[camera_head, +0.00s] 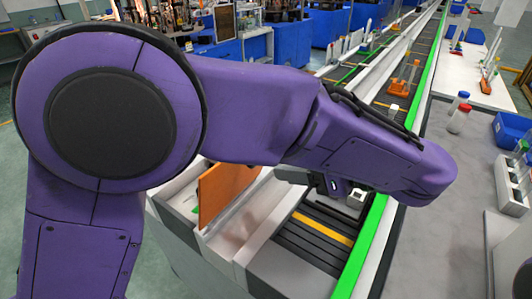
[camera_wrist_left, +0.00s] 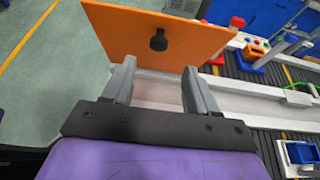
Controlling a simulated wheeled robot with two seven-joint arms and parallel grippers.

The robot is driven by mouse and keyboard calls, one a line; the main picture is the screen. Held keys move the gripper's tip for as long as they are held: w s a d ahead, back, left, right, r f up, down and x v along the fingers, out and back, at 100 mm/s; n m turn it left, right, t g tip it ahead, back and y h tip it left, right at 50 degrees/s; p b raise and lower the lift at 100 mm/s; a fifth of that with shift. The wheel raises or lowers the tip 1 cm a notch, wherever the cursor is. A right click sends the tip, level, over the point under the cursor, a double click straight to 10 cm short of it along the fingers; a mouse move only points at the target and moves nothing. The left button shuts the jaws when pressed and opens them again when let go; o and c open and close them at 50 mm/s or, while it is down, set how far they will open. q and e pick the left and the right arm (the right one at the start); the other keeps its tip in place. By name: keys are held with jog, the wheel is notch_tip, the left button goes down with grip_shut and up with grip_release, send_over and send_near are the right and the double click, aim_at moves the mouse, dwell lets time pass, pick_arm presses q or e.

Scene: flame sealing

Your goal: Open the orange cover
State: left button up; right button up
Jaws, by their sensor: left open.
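The orange cover (camera_head: 222,190) is a flat panel standing roughly upright at the left side of the conveyor machine, partly hidden behind my left arm in the head view. In the left wrist view the orange cover (camera_wrist_left: 115,32) lies ahead of the fingers, with a black knob (camera_wrist_left: 158,40) near the middle of its face. My left gripper (camera_wrist_left: 159,68) is open and empty. Its two grey fingers point at the cover, one on each side of the knob's line, and the knob appears beyond the fingertips. My right gripper is not in view.
A conveyor with a green edge (camera_head: 377,220) runs away beside the machine. A grey table at right holds bottles (camera_head: 458,119), a blue bin (camera_head: 510,130) and a white rack (camera_head: 512,187). In the wrist view, a blue tray (camera_wrist_left: 301,153) sits at lower right.

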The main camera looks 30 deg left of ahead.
pick_arm(q)
jog(key=s+p+x, duration=0.1)
jog(key=p+x, duration=0.1)
jog(key=x, duration=0.7)
jog(key=shift+w+a, duration=0.25)
jog(key=shift+w, duration=0.15)
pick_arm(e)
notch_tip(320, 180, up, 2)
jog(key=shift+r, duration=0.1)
